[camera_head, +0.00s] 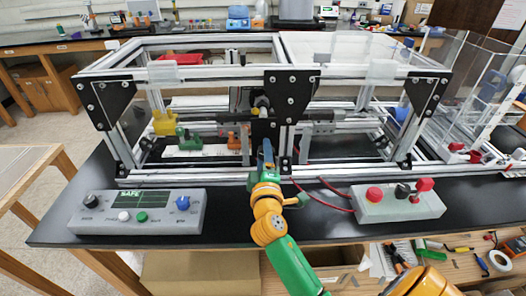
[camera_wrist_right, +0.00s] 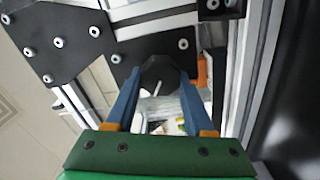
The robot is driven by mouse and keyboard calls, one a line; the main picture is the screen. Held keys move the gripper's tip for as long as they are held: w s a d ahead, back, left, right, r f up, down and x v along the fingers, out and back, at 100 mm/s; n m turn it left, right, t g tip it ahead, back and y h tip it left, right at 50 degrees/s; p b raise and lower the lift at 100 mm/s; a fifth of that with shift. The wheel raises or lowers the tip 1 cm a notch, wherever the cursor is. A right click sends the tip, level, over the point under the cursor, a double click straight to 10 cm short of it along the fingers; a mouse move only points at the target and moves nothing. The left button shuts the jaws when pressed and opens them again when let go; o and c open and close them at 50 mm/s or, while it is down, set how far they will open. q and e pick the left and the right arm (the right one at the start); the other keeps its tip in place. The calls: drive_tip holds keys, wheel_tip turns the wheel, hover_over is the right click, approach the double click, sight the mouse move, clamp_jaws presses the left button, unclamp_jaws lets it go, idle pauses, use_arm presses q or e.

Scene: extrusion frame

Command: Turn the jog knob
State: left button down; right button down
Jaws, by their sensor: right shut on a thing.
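A dark round knob with a pale pointer line (camera_wrist_right: 158,78) sits between the blue fingers of my right gripper (camera_wrist_right: 160,88) in the right wrist view. The fingers are shut on its two sides. I take this to be the jog knob; no label on it can be read. In the head view my right gripper (camera_head: 267,148) reaches up to the middle of the extrusion frame's front, below the central black plate (camera_head: 286,86). The knob cannot be made out clearly there. My left gripper is not in view.
A grey control box (camera_head: 150,222) with a SAFE display, knobs and buttons stands front left. Another box (camera_head: 400,207) with a red button stands front right. Red cables (camera_head: 325,199) run beside my right arm. The extrusion frame (camera_head: 350,170) encloses the area behind my gripper.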

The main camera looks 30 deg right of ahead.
drive_tip(key=shift+r+n, duration=0.35)
drive_tip(key=shift+n, duration=0.15)
drive_tip(key=c, duration=0.6)
unclamp_jaws()
drive_tip(key=shift+d, duration=0.1)
drive_tip(key=shift+o, duration=0.2)
drive_tip(key=shift+w+d+f, duration=0.2)
drive_tip(key=shift+d+f, duration=0.1)
drive_tip(key=shift+f, duration=0.05)
drive_tip(key=b+v, duration=0.1)
drive_tip(key=v, duration=0.6)
drive_tip(key=shift+b, duration=0.35)
drive_tip(key=shift+s+f, duration=0.1)
